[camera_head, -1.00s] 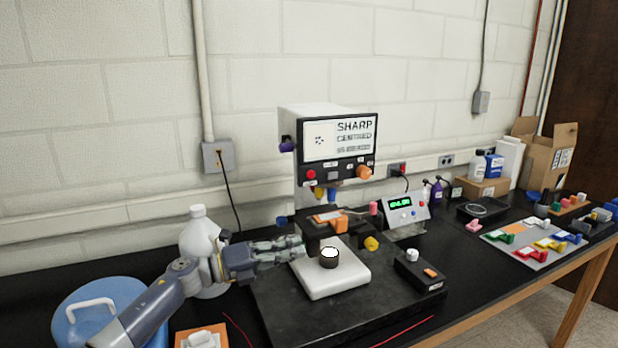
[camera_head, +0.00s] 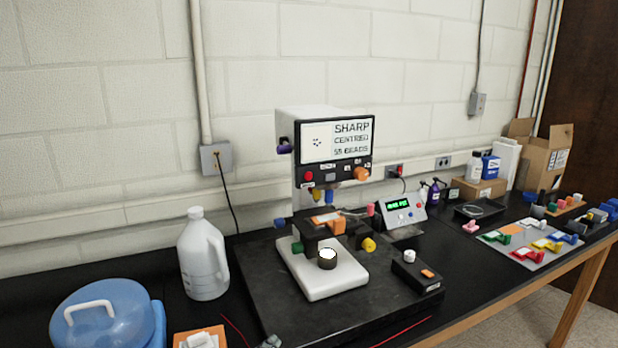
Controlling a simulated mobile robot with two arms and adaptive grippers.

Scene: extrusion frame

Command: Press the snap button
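A white microscope-like machine stands on the bench with a screen (camera_head: 337,142) reading "SHARP CENTRED" and a line about beads. Below it is a dark panel with a red button (camera_head: 308,176), a grey button (camera_head: 330,177) and an orange knob (camera_head: 361,173). The panel labels are too small to read, so I cannot tell which control is the snap button. A small grey piece (camera_head: 270,341) at the bottom edge looks like the tip of my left gripper, apart from the machine. Its fingers do not show. My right gripper is out of view.
A white jug (camera_head: 203,257) and a blue lidded container (camera_head: 107,317) stand left. A black box with an orange button (camera_head: 417,272) lies right of the white base (camera_head: 335,282). A small controller (camera_head: 404,208) with a green display stands behind it.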

